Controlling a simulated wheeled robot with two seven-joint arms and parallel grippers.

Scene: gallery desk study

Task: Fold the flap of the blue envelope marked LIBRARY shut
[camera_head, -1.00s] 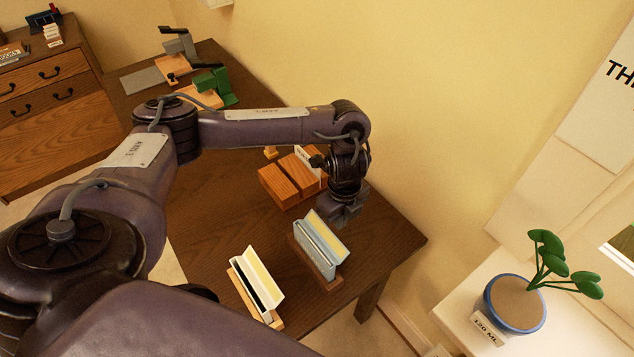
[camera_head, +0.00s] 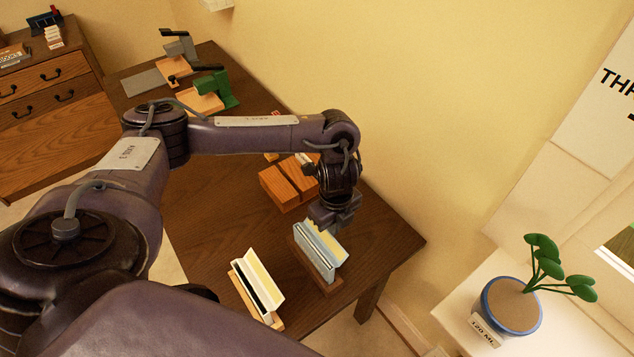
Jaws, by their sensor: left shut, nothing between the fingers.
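The blue envelope (camera_head: 313,246) stands in a dark wooden holder (camera_head: 325,284) near the right end of the desk. Its pale flap (camera_head: 331,245) stands up open, leaning back to the right. No LIBRARY marking can be read on it. My left gripper (camera_head: 333,221) points down at the far upper end of the flap, shut and empty. It hides part of that end, and I cannot tell whether it touches the flap. My right gripper is not in view.
A white envelope (camera_head: 253,285) with its flap open stands in a lighter holder to the left. A slotted wooden block (camera_head: 283,190) lies behind. Green (camera_head: 217,88) and grey devices stand at the far end. The wall is close on the right; a potted plant (camera_head: 512,305) stands beyond the desk.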

